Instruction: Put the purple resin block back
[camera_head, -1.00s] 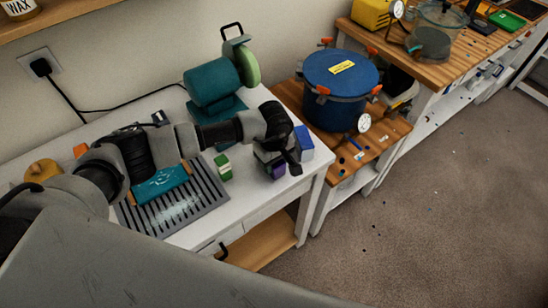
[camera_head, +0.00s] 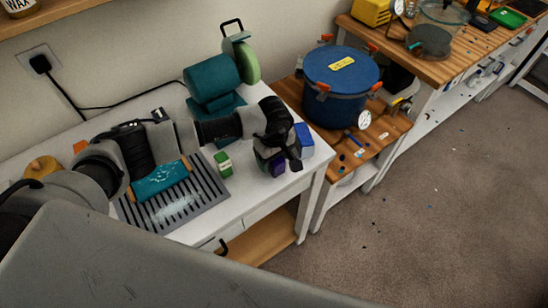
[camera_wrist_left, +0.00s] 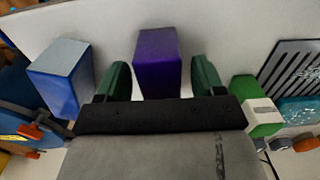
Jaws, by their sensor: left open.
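The purple resin block (camera_wrist_left: 158,62) stands on the white table, between the two green fingers of my left gripper (camera_wrist_left: 160,72) in the left wrist view. The fingers are open, with a gap on each side of the block. In the head view, my left gripper (camera_head: 272,157) is at the table's right end and hides much of the purple block (camera_head: 278,169). The right gripper is not in view.
A blue block (camera_head: 303,141) stands close to the right of the gripper. A green and white block (camera_head: 223,164) stands to its left, beside a slotted grey tray (camera_head: 205,192). A teal grinder (camera_head: 212,80) stands behind. The table's right edge is near.

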